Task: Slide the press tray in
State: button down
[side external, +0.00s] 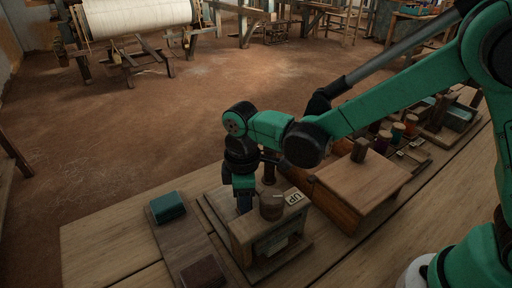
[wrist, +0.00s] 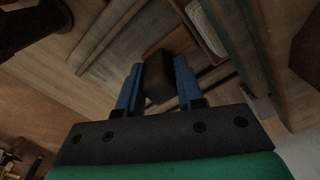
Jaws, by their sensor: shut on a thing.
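A wooden press (side external: 242,242) with a round brown knob (side external: 272,206) and an "UP" label on top stands on a board near the table's front. My gripper (side external: 244,207) points down close behind the press, at its left side. In the wrist view my gripper (wrist: 158,75) has its blue fingers on both sides of a dark block (wrist: 157,74) and is shut on it. The block looks like the press tray's handle, but I cannot tell for sure. How far the tray sits in the press is hidden in the side view.
A teal block (side external: 168,207) lies on a dark board left of the press, with a brown block (side external: 202,273) nearer the front. A wooden box (side external: 362,187) stands close on the right. Several thread spools (side external: 398,131) are behind it. The table's left end is bare.

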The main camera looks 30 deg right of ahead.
jog(key=c, duration=0.5)
grip_release()
jog(key=shift+s, duration=0.1)
jog(key=shift+r, duration=3.25)
jog(key=s+d+r+m+t, duration=0.1)
jog(key=s+d+m+t, duration=0.1)
jog(key=d+m, duration=0.1)
jog(key=s+d+r+m+t, duration=0.2)
jog(key=d+m, duration=0.2)
jog(key=d, duration=0.2)
jog(key=s+d+r+m+t, duration=0.1)
jog(key=d+m+t, duration=0.1)
jog(key=d+m, duration=0.2)
jog(key=shift+s+d+r, duration=0.3)
jog(key=shift+s, duration=0.1)
jog(key=shift+s+d+f+m+t, duration=0.15)
jog(key=shift+s+d+m+t, duration=0.15)
jog(key=shift+d+m+t, duration=0.25)
